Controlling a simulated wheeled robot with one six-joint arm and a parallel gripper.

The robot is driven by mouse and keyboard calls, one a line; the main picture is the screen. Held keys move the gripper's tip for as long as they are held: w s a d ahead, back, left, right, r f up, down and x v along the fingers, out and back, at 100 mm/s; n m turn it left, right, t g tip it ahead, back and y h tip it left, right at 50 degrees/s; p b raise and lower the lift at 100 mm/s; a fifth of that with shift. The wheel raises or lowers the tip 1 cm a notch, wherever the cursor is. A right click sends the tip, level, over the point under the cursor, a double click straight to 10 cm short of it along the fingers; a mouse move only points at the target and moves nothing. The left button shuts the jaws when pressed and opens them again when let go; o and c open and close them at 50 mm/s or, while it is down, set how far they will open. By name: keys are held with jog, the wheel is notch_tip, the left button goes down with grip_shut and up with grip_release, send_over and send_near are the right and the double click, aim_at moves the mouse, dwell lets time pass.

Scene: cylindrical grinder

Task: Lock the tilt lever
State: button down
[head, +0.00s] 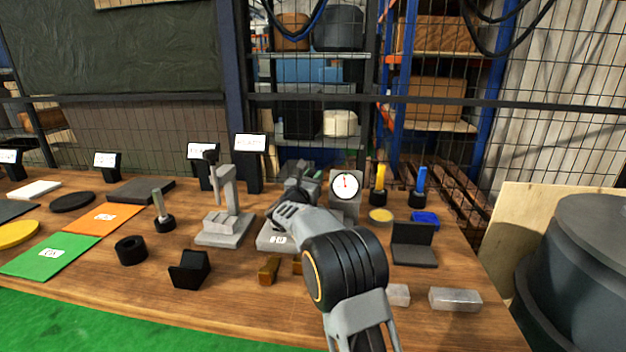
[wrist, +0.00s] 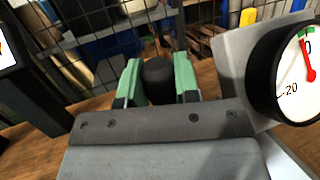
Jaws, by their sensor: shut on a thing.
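My gripper (wrist: 158,82) shows in the wrist view with its two green fingers on either side of a dark round knob (wrist: 158,75), which I take to be the end of the tilt lever. The fingers are closed against it. The rest of the lever is hidden. In the head view my gripper (head: 302,172) is at the far end of my arm, just left of a dial gauge (head: 345,184); the arm hides the lever there. The gauge also stands close on the right in the wrist view (wrist: 302,68), its red needle near 0.
A grey stand (head: 228,215) is left of my arm. Orange (head: 103,217) and green mats lie left. A wire fence stands behind.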

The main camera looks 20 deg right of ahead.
jog(key=c, duration=0.8)
grip_release()
jog(key=shift+c, duration=0.2)
jog(key=b+v, duration=0.1)
jog(key=v, duration=1.3)
jog(key=shift+r, duration=0.1)
jog(key=shift+r, duration=0.1)
